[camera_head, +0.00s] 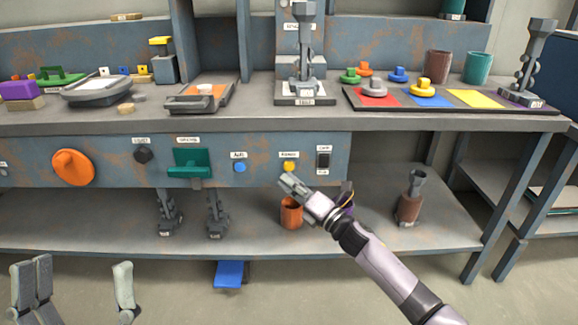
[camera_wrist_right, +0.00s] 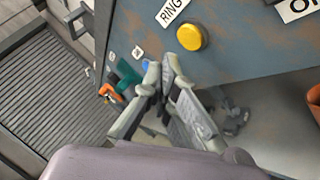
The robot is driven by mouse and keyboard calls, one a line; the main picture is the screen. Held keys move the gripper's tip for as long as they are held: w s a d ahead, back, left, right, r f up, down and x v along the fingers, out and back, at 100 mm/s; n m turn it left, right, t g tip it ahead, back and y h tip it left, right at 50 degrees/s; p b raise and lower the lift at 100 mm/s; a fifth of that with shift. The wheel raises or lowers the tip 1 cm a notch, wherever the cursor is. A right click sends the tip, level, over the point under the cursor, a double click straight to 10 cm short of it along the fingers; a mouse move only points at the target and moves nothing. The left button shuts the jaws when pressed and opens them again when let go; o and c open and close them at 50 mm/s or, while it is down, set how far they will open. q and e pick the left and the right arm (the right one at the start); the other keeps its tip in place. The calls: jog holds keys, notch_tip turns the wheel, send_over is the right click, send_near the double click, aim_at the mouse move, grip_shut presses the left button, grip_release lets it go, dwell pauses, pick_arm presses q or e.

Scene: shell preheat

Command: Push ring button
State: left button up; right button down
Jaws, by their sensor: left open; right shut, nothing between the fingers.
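The ring button is a round yellow button (camera_head: 289,167) on the blue-grey front panel of the bench. In the right wrist view the yellow button (camera_wrist_right: 191,37) sits beside a white label (camera_wrist_right: 171,11) that reads "RING". My right gripper (camera_head: 286,182) is shut and empty, its tips just below the button in the head view. In the right wrist view its closed fingertips (camera_wrist_right: 163,66) are to the lower left of the button, with a gap in the picture. My left gripper (camera_head: 78,281) is open and empty at the bottom left, away from the panel.
The panel also carries a blue button (camera_head: 240,168), a dark switch (camera_head: 323,160), a green handle (camera_head: 191,163), a dark knob (camera_head: 143,155) and an orange dial (camera_head: 73,167). An orange cup (camera_head: 291,213) stands on the lower shelf behind my right gripper.

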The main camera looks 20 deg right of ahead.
pick_arm(q)
jog(key=w+f+g+y+p, duration=0.1)
jog(key=w+f+g, duration=0.3)
jog(key=w, duration=0.1)
jog(key=shift+d+f+y, duration=0.2)
jog(key=shift+d+y, duration=0.1)
jog(key=shift+d, duration=0.05)
pick_arm(e)
jog(key=shift+s+a, duration=0.25)
jog(key=shift+s, duration=0.65)
jog(key=shift+s+a, duration=0.25)
jog(key=shift+s, duration=0.6)
